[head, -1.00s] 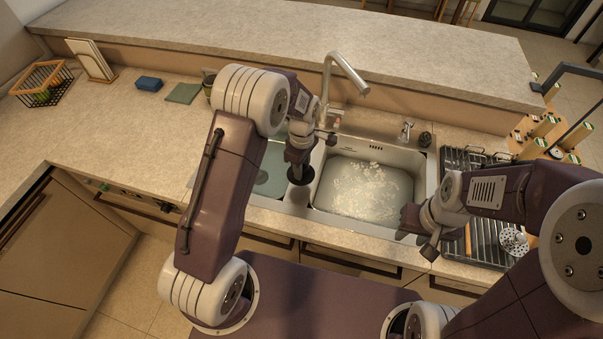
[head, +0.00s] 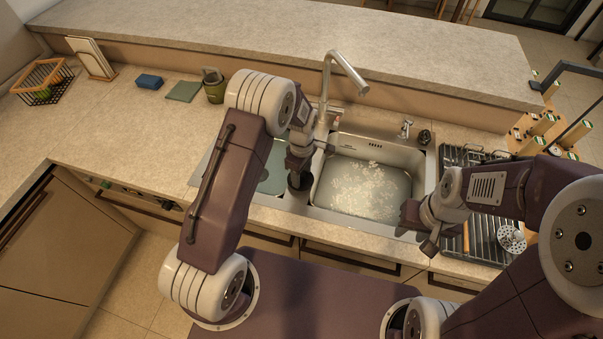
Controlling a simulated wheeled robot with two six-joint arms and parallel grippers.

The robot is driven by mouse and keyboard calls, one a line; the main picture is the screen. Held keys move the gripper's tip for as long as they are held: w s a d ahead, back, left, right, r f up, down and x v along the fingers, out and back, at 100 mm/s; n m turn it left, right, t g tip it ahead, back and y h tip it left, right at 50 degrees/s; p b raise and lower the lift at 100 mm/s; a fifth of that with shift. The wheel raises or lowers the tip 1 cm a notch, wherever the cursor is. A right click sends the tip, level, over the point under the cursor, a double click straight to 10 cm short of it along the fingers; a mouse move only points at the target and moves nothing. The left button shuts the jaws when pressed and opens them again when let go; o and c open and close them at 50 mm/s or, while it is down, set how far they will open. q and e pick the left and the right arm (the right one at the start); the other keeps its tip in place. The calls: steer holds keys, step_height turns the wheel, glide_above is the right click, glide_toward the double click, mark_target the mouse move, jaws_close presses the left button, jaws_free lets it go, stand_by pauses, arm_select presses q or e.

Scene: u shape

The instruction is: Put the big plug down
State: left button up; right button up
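My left gripper (head: 298,165) points down over the divider between the two sink basins. A dark round piece, which looks like the big plug (head: 300,182), shows at its fingertips; it is small and partly hidden by the gripper. The gripper appears shut on it. Whether the plug touches the divider is not clear. My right gripper (head: 412,217) is at the front right corner of the right basin (head: 410,160), apart from the plug. Its fingers are too dark to tell open from shut.
The right basin holds water with pale foam patches (head: 365,190). The left basin (head: 272,170) is partly behind my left arm. A tall tap (head: 343,68) stands behind the sink. A dark rack (head: 480,235) is at right. A green pot (head: 213,88) stands at back left.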

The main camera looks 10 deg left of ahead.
arm_select(q)
steer(key=shift+r, duration=0.2)
steer(key=shift+w+r, duration=0.1)
steer(key=shift+r, duration=0.3)
step_height(320, 180, up, 11)
steer(key=b, duration=0.2)
steer(key=s+a+f+m+b, duration=0.1)
steer(key=s+a+m, duration=0.1)
steer(key=s+m, duration=0.5)
steer(key=s+a+f+m+t+b, duration=0.1)
steer(key=s+a+f+m, duration=0.1)
steer(key=s+m, duration=0.5)
steer(key=s, duration=0.4)
steer(key=shift+a+f, duration=0.2)
steer(key=shift+a, duration=0.15)
